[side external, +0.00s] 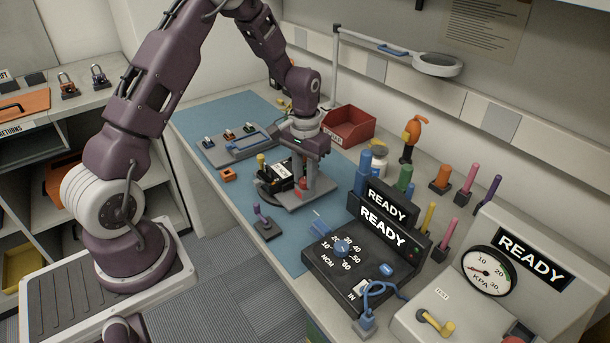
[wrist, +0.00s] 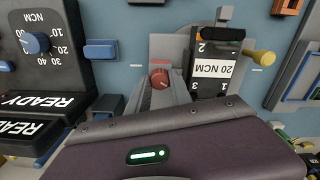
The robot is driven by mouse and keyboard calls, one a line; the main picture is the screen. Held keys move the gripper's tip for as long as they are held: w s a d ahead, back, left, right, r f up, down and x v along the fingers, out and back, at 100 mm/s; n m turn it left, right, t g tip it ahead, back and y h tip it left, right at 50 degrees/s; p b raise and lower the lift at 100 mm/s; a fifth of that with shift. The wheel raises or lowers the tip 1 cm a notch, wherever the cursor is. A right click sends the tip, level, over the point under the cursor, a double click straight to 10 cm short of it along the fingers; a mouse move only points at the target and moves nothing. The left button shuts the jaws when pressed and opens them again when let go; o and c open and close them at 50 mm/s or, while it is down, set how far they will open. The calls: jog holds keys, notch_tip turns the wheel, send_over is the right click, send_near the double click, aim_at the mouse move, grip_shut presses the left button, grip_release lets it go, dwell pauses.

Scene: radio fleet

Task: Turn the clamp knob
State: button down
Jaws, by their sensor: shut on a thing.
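The red clamp knob (wrist: 160,78) shows in the wrist view on a grey clamp block, beside a black tool labelled 20 NCM (wrist: 213,70). In the side view the knob (side external: 303,183) is a small red spot low at the fixture (side external: 309,196), mostly covered by my gripper. My gripper (side external: 303,177) points down over the fixture, with its fingers shut on the knob. In the wrist view its purple body with a green light fills the bottom, and the fingertips are partly hidden. A yellow-ended handle (wrist: 260,56) sticks out beside the tool.
A black torque tester (side external: 348,250) reading READY stands to the right, with a pressure gauge box (side external: 495,280) beyond it. A red bin (side external: 349,126) is behind my gripper. A purple-handled piece (side external: 264,222) stands in front. Blue mat (side external: 205,113) is bare at the far left.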

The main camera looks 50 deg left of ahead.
aim_at(305, 180)
jog(key=m, duration=0.6)
dwell(0.6)
jog(key=c, duration=1.1)
grip_release()
jog(key=shift+c, duration=0.2)
jog(key=shift+r, duration=0.15)
notch_tip(305, 180, up, 6)
jog(key=shift+r, duration=0.45)
